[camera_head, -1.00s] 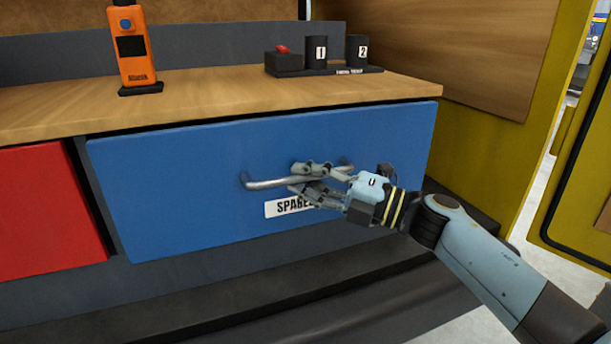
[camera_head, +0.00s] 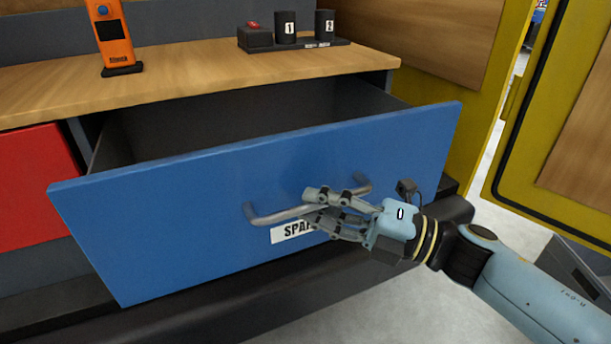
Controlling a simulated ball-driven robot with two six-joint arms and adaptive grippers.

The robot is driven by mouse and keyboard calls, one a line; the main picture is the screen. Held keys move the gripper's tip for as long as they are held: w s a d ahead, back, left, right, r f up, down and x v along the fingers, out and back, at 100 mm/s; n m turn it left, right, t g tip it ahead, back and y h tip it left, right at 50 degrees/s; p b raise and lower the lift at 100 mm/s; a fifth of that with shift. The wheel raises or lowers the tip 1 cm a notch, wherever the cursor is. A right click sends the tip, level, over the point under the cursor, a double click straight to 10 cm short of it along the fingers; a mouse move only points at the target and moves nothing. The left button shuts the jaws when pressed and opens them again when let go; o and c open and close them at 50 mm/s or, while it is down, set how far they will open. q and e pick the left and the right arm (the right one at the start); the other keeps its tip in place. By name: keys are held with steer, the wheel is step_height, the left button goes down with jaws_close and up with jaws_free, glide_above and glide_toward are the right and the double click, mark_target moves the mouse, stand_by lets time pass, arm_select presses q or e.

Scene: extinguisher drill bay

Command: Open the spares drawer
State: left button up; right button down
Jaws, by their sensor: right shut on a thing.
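The blue spares drawer (camera_head: 190,205) stands pulled out from under the wooden counter, and its dark inside shows behind the front. The visible part of the inside looks empty; its floor is hidden by the front panel. A grey bar handle (camera_head: 275,216) runs across the front. A white label (camera_head: 290,231) below it is partly covered by my fingers. My right gripper (camera_head: 322,205) is shut on the handle, near its right half. My left gripper is not in view.
A red front (camera_head: 35,190) is at the left. On the wooden counter (camera_head: 200,68) stand an orange device (camera_head: 114,45) and a dark holder with cups numbered 1 (camera_head: 285,28) and 2 (camera_head: 324,26). An open yellow door (camera_head: 500,165) is at the right, with pale floor beside it.

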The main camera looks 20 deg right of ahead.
steer(key=shift+s+r+p, duration=0.15)
steer(key=shift+s+p, duration=0.05)
steer(key=shift+s, duration=0.95)
steer(key=shift+s+r+p, duration=0.1)
steer(key=shift+s+p, duration=0.1)
steer(key=shift+s, duration=0.95)
steer(key=c, duration=1.6)
jaws_free()
steer(key=shift+d, duration=0.1)
steer(key=shift+f, duration=0.1)
steer(key=shift+s, duration=0.1)
steer(key=v, duration=1.2)
